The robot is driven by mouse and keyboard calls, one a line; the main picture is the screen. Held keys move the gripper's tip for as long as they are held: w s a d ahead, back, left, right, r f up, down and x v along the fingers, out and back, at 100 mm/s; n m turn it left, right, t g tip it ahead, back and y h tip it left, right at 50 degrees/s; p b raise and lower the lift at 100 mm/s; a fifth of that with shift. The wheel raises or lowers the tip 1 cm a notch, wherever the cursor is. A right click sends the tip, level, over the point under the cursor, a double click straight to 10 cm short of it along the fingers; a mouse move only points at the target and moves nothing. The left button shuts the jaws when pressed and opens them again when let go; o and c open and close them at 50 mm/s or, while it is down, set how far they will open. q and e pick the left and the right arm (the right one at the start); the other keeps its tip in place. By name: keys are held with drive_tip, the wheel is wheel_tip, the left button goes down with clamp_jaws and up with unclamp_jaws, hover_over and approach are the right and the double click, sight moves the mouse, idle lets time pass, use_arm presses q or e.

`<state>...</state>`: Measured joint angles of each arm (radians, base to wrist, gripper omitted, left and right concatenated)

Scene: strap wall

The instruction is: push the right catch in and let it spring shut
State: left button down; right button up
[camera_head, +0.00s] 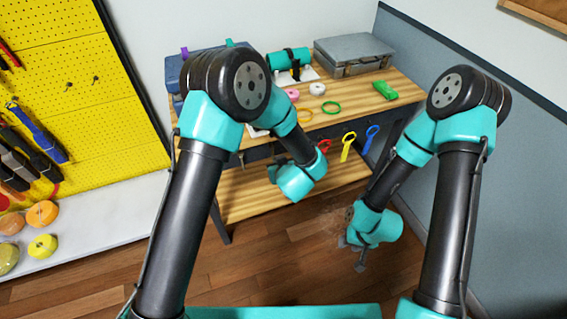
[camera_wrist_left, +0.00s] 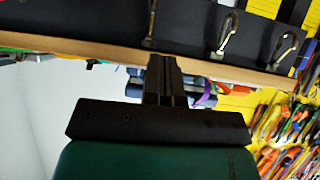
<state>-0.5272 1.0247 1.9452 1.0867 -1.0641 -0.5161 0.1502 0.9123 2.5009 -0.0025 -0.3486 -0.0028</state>
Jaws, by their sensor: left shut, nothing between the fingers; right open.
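In the left wrist view, several metal hook-shaped pieces, one in the middle (camera_wrist_left: 228,32), sit along a dark rail (camera_wrist_left: 90,32). They may be the catches; I cannot tell which is the right catch. My left gripper (camera_wrist_left: 165,68) is shut and empty, its tips just below the rail near one hook (camera_wrist_left: 151,25); touching or apart is unclear. In the head view my left gripper (camera_head: 273,173) is beside the bench's front edge, and my arm hides part of the rail. My right gripper (camera_head: 358,256) is open and empty, low in front of the bench.
The wooden bench (camera_head: 350,104) bears a grey case (camera_head: 350,52), a teal roll (camera_head: 289,58), a green block (camera_head: 385,90) and tape rolls. Red, yellow (camera_head: 348,147) and blue straps hang at its front. A yellow pegboard (camera_head: 60,90) stands left. Floor before the bench is clear.

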use_arm(q)
drive_tip(key=shift+s+d+r+y, duration=0.15)
drive_tip(key=shift+d+r+y, duration=0.15)
drive_tip(key=shift+d+r, duration=0.5)
drive_tip(key=shift+d+f, duration=0.1)
drive_tip(key=shift+f, duration=0.1)
drive_tip(key=x, duration=0.9)
drive_tip(key=shift+w+f, duration=0.2)
drive_tip(key=shift+w, duration=0.35)
idle(0.8)
drive_tip(key=shift+v, duration=2.95)
drive_tip(key=shift+s, duration=0.1)
